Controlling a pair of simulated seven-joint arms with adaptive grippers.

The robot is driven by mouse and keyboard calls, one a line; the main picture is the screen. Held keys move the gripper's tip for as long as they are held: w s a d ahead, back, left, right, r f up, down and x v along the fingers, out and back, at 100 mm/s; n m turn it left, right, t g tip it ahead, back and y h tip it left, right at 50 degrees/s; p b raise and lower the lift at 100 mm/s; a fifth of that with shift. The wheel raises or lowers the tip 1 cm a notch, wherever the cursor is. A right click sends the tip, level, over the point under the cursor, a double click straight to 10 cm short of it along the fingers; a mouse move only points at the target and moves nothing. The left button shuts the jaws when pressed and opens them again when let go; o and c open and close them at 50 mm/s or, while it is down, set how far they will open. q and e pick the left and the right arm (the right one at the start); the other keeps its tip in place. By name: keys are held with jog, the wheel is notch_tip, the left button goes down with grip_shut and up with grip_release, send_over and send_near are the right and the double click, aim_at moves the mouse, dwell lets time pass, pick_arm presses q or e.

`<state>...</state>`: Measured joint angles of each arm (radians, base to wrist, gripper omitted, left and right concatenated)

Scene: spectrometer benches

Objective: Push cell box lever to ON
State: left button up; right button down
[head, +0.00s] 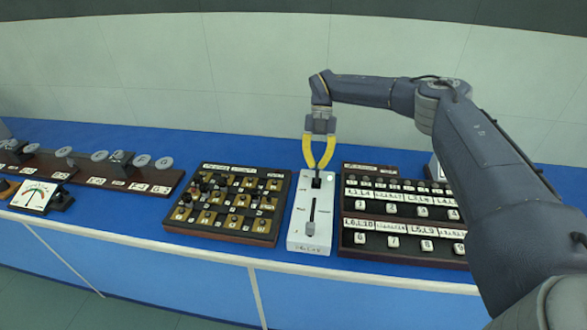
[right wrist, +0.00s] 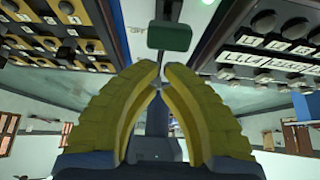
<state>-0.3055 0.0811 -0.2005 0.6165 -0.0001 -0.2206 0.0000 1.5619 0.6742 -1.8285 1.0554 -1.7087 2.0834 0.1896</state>
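My right gripper (head: 318,167), with yellow fingers, points down just above the dark block. In the right wrist view its fingertips (right wrist: 161,68) come together with nothing visible between them. A dark green block (right wrist: 169,37) on a thin stem shows just beyond the tips; contact cannot be told. My left gripper is not in view.
A board of brass and black plugs (head: 230,203) stands close on the left. A dark panel with labelled keys (head: 395,222) stands close on the right. A meter (head: 36,196) and a rail of discs (head: 110,171) are further left. My right arm crosses the right side.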

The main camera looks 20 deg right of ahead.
jog(key=shift+w+d, duration=0.5)
jog(key=shift+w, duration=0.05)
jog(key=shift+w, duration=0.1)
dwell(0.4)
jog(key=s+r+v, duration=0.1)
jog(key=v, duration=0.8)
jog(key=shift+a, duration=0.35)
dwell(0.5)
jog(key=shift+s+r, duration=0.1)
jog(key=shift+r, duration=0.05)
